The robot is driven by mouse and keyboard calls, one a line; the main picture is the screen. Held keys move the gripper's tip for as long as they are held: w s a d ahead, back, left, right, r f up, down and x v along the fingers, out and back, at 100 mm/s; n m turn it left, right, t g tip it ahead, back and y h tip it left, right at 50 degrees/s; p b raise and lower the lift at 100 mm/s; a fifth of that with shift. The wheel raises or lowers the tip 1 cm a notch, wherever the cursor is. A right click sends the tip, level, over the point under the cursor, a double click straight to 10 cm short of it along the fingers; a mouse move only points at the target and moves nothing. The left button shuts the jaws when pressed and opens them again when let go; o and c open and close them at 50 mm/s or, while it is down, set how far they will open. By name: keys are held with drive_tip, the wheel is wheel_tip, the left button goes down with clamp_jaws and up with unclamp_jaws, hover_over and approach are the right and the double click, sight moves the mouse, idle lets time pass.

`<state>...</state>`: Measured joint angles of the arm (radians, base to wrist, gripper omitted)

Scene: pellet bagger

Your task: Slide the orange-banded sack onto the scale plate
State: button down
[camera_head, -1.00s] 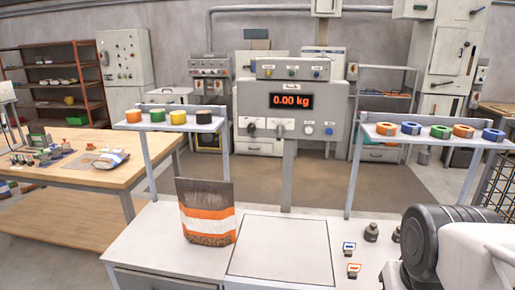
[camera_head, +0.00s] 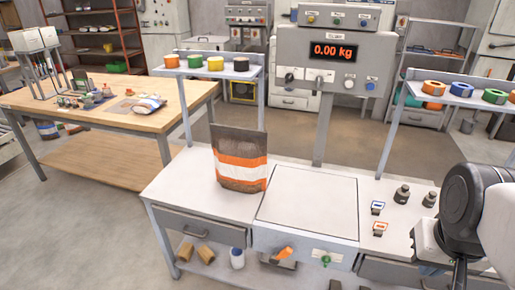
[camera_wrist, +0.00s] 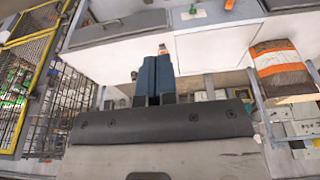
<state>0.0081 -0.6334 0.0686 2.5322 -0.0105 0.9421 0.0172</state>
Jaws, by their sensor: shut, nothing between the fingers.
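The orange-banded sack (camera_head: 240,172) stands upright, brown with orange and white bands. It is on the white bench just left of the square scale plate (camera_head: 308,205), close to its back left edge. The plate is bare. The sack (camera_wrist: 279,72) also shows at the right of the wrist view, with the pale plate (camera_wrist: 218,48) beside it. My gripper (camera_wrist: 157,60) has its blue fingers together and empty, well apart from the sack. In the head view my arm is at the right edge, and the fingers are not clear there.
The display (camera_head: 333,51) on its post behind the plate reads 0.00 kg. Small weights (camera_head: 402,194) and cards stand right of the plate. Shelves with tape rolls flank the post. An orange handle (camera_head: 284,253) and green knob (camera_head: 325,260) are on the front below the plate.

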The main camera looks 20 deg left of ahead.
idle(0.3)
drive_tip(key=c, duration=1.3)
unclamp_jaws()
drive_tip(key=shift+w+r, duration=0.1)
drive_tip(key=shift+o, duration=1)
drive_tip(key=shift+w+a+r, duration=0.1)
drive_tip(key=shift+w, duration=0.1)
drive_tip(key=w+a+r+n, duration=0.3)
drive_tip(key=w+a, duration=0.1)
drive_tip(key=w, duration=0.5)
drive_tip(key=w+a+r+n, duration=0.2)
drive_tip(key=w+a+r, duration=0.2)
drive_tip(key=w, duration=0.5)
drive_tip(key=n+g, duration=0.3)
drive_tip(key=n, duration=1)
hover_over(239, 134)
drive_tip(key=f, duration=1.3)
drive_tip(key=shift+w+d+f, duration=0.15)
drive_tip(key=shift+d+f, duration=0.05)
drive_tip(key=shift+d, duration=0.1)
drive_tip(key=shift+w+a+f, duration=0.15)
drive_tip(key=shift+a+f, duration=0.1)
drive_tip(key=shift+a, duration=0.25)
